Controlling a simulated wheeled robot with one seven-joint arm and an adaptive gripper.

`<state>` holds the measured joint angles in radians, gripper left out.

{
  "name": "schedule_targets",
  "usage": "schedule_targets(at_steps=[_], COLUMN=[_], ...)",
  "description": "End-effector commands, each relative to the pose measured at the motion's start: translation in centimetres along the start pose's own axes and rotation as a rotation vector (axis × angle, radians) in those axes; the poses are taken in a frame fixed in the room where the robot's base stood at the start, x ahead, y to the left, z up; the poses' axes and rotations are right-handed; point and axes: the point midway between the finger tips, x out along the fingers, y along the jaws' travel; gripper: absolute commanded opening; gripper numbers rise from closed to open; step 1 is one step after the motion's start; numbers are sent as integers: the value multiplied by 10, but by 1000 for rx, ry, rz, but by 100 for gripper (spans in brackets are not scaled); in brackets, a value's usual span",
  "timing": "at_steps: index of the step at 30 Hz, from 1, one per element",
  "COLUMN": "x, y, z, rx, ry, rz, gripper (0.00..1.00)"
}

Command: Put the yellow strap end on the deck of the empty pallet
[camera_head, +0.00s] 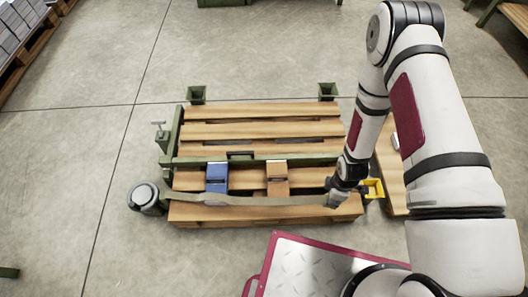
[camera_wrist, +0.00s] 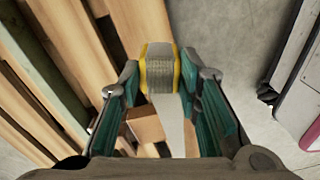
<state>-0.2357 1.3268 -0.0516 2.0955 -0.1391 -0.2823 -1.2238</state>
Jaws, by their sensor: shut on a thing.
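The yellow strap end (camera_wrist: 160,62) sits between the two teal fingers of my gripper (camera_wrist: 161,85) in the wrist view. In the head view it shows as a yellow piece (camera_head: 374,187) just right of my gripper (camera_head: 340,190), by the pallet's front right corner. My gripper is shut on it. A grey-beige strap (camera_head: 260,200) runs from a round reel (camera_head: 147,196) at the left, along the pallet's front, to my gripper. The wooden slatted pallet (camera_head: 262,131) lies in the middle of the floor. I cannot tell how high the strap end is above it.
A green bar (camera_head: 300,162) crosses the pallet, with a blue block (camera_head: 217,177) and a brown block (camera_head: 277,180) in front of it. Green posts (camera_head: 327,91) stand at the back. More planks (camera_head: 392,180) lie to the right.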

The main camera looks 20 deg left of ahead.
Motion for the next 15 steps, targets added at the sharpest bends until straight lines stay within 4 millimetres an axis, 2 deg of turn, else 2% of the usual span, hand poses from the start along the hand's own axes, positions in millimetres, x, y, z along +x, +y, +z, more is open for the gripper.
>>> schedule_targets(at_steps=[1,6,9,15], x=[12,36,41,43], y=[-16,-44,-51,-52], z=[0,1,1,1], rx=[-72,-247,-294,-308], ry=[0,8,10,11], rz=[-8,-4,-1,1], gripper=[2,2,2,2])
